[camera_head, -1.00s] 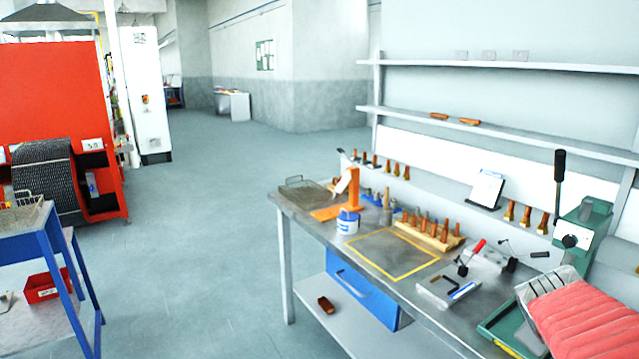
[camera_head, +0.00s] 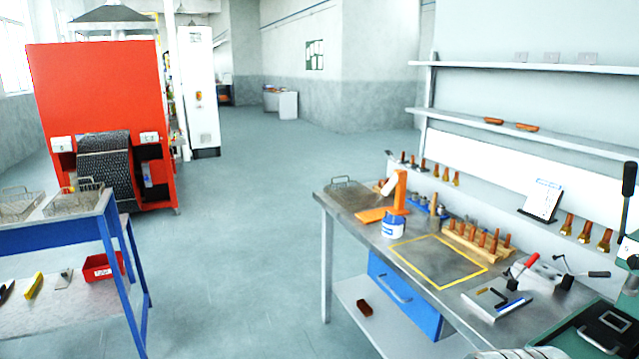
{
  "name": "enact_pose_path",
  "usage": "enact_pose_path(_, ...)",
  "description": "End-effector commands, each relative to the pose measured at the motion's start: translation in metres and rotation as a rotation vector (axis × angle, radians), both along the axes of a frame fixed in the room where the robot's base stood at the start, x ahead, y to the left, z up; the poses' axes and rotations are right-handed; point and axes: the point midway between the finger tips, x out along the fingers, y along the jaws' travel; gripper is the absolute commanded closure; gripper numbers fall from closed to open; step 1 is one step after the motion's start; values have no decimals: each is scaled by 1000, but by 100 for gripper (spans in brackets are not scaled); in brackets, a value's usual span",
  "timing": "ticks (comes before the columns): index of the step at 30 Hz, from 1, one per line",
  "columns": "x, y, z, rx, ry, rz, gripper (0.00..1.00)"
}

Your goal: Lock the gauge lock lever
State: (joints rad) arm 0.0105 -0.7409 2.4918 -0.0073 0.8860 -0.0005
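On the workbench, a small fixture holds a red-handled lever (camera_head: 525,265) tilted up to the right. A black-handled lever (camera_head: 598,274) lies nearly level to its right. A tall lever with a black grip (camera_head: 629,180) stands upright at the right edge, on a green machine that is cut off by the frame. I cannot tell which of these is the gauge lock lever, or whether it is locked. A pale ribbed piece (camera_head: 515,353) shows at the bottom edge, and I cannot tell what it is. No gripper fingers are visible.
The workbench (camera_head: 445,292) carries a yellow-outlined square, a wooden tool rack (camera_head: 478,243), an orange stand (camera_head: 398,195) and a white-and-blue tub (camera_head: 393,227). A blue-framed cart (camera_head: 105,228) and a red belt machine (camera_head: 100,90) stand left. Open floor lies between.

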Motion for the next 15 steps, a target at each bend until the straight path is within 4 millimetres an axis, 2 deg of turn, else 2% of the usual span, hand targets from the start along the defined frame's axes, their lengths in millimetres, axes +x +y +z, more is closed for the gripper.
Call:
enact_pose_path(3,-7,6,-4,10,15,11,100)
enact_pose_path(9,-6,5,-3,9,14,9,99)
enact_pose_path(15,-6,5,-3,8,14,9,85)
